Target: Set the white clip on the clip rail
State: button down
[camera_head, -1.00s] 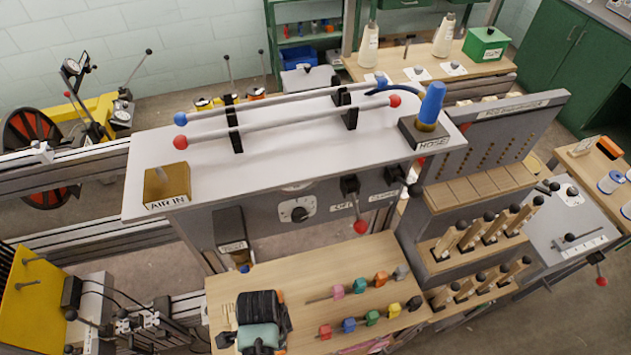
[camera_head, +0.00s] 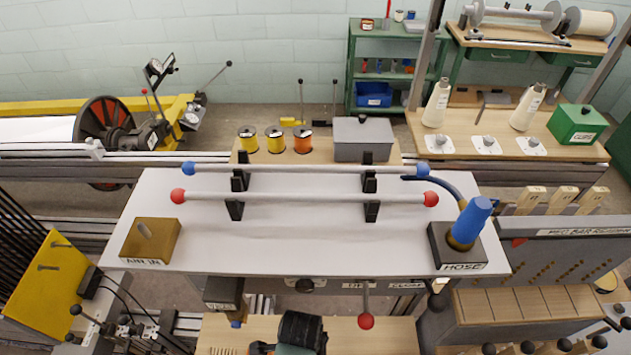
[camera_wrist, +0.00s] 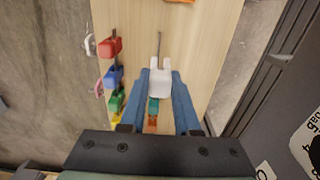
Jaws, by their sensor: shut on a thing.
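The white clip (camera_wrist: 159,83) is between the two blue fingers of my gripper (camera_wrist: 160,80) in the wrist view. The gripper is shut on it. A thin grey rod (camera_wrist: 158,44), which looks like a clip rail, runs ahead of the clip and in line with it. A teal clip (camera_wrist: 153,104) and an orange clip below it are on the same line, partly hidden. I cannot tell whether the white clip touches the rod. In the head view only my dark wrist shows at the bottom edge, and the clips are out of sight.
A second row holds a red clip (camera_wrist: 109,47), a blue clip (camera_wrist: 113,76) and a green clip (camera_wrist: 117,102), left of my gripper. The wooden board (camera_wrist: 205,40) has bare room at right. A dark panel stands further right. The HOSE block (camera_head: 457,250) stands on the grey top.

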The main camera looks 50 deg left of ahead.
jog(key=shift+s+f+b, duration=0.45)
jog(key=shift+b, duration=0.05)
jog(key=shift+f+b, duration=0.35)
notch_tip(320, 180, down, 3)
jog(key=b, duration=0.2)
jog(key=shift+w+r+b, duration=0.1)
jog(key=shift+r+b, duration=0.05)
jog(key=shift+b, duration=0.15)
notch_tip(320, 180, down, 2)
jog(key=shift+f+b, duration=0.1)
jog(key=shift+b, duration=1)
jog(key=shift+f, duration=0.4)
jog(key=shift+f+b, duration=0.6)
jog(key=shift+f, duration=0.55)
